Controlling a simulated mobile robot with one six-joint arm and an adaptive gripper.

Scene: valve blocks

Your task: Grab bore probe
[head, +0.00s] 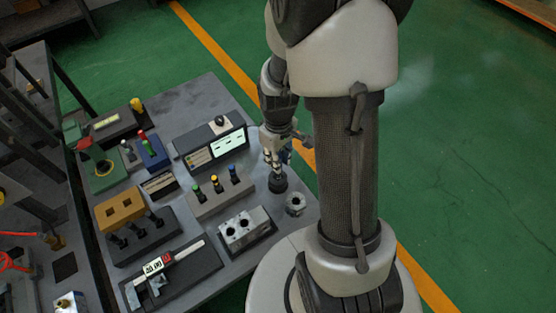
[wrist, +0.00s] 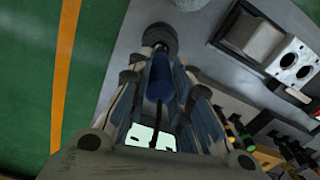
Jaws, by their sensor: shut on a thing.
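My gripper (head: 274,162) is at the right edge of the grey table, directly above a small dark round stand (head: 278,184). In the wrist view my gripper (wrist: 164,64) has its fingers closed around a blue cylinder with a thin dark rod, which looks like the bore probe (wrist: 160,78). The dark round stand (wrist: 159,38) shows just past the fingertips. The probe seems upright over the stand; I cannot tell whether it still touches it. In the head view my fingers mostly hide the probe.
A metal ring (head: 295,204) and a bored metal block (head: 244,229) lie close by. A grey rack (head: 221,199) holds three colour-topped pins. A display unit (head: 212,150) stands behind it, and a caliper (head: 168,271) lies in front. Open green floor lies right of the table.

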